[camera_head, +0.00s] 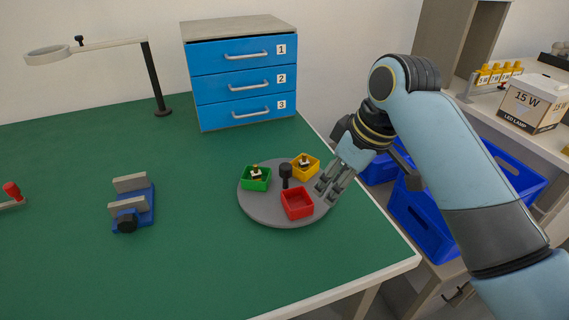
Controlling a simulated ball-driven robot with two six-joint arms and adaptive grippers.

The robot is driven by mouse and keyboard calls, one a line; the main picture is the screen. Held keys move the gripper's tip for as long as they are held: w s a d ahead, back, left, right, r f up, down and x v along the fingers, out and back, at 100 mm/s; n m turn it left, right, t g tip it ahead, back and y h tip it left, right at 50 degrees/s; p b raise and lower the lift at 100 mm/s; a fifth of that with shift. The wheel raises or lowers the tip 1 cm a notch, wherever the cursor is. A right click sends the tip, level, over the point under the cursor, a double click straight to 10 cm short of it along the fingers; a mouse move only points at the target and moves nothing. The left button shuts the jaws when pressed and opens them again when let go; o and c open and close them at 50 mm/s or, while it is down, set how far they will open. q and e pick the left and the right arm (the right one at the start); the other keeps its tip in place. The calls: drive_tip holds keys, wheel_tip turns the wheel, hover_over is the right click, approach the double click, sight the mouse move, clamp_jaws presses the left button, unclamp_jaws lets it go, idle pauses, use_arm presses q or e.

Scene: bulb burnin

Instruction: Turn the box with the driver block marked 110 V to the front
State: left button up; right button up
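A grey round turntable (258,211) stands on the green table. It carries a green box (256,184), a yellow box (311,173) and a red box (297,204), with a black knob (286,171) in the middle. The green and yellow boxes each hold a small dark and pale block; any marking on them is too small to read. The red box at the front looks empty. My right gripper (326,194) is at the turntable's right edge, beside the red and yellow boxes. Its fingers point down and look close together; I cannot tell the gap. My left gripper is out of view.
A blue drawer cabinet (243,84) numbered 1 to 3 stands behind the turntable. A blue vise (134,205) is at left, with a magnifier lamp (158,80) behind it. Blue bins (426,222) and a shelf with a 15 W lamp box (533,105) are at right. The front table is clear.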

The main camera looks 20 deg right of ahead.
sight(286, 166)
drive_tip(key=w+a+r+n+y, duration=0.1)
drive_tip(key=w+a+r+n, duration=0.2)
drive_tip(key=w+r, duration=0.4)
drive_tip(key=b+x, duration=0.1)
drive_tip(key=x, duration=0.9)
drive_tip(key=shift+w+a+f, duration=0.1)
drive_tip(key=shift+a+f, duration=0.05)
drive_tip(key=shift+a, duration=0.05)
clamp_jaws()
